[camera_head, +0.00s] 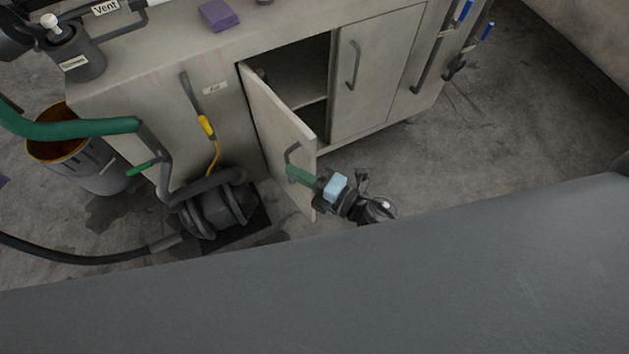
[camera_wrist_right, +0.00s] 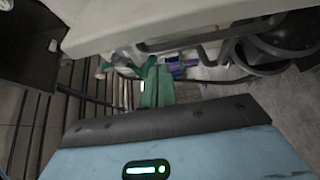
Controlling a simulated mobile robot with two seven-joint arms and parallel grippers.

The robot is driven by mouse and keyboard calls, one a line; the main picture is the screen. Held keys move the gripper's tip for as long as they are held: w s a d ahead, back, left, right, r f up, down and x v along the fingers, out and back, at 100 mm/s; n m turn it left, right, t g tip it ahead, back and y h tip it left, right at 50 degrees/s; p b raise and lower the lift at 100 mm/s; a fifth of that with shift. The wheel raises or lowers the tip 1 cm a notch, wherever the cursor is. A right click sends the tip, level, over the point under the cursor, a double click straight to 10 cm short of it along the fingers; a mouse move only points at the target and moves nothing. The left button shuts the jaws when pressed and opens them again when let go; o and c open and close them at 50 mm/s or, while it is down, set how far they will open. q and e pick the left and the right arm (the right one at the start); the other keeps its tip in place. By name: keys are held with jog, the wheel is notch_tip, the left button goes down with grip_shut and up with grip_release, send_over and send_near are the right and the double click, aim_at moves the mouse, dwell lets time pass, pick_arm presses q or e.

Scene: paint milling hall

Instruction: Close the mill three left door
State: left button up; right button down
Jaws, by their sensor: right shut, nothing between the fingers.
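The left door (camera_head: 277,130) of the grey cabinet stands open, swung out toward me, with a dark bar handle (camera_head: 291,153) on its outer face. The cabinet's inside and a shelf show behind it. My right gripper (camera_head: 296,174) is at the lower end of this handle, its green fingers shut with nothing between them. Whether they touch the handle or door I cannot tell. In the right wrist view the green fingers (camera_wrist_right: 155,88) point away below a pale panel (camera_wrist_right: 160,22), which looks like the door. My left gripper is not in view.
The right cabinet door (camera_head: 376,75) is shut. A motor-like machine (camera_head: 215,208) with hoses stands on the floor left of the open door, near a bucket (camera_head: 100,175). A large grey surface (camera_head: 400,290) fills the foreground. Floor right of the cabinet is clear.

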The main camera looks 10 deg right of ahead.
aim_at(313, 166)
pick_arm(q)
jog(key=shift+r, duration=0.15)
pick_arm(e)
jog(key=shift+w+d, duration=0.35)
jog(key=shift+d, duration=0.55)
jog(key=shift+w+d, duration=0.35)
jog(key=shift+d, duration=0.5)
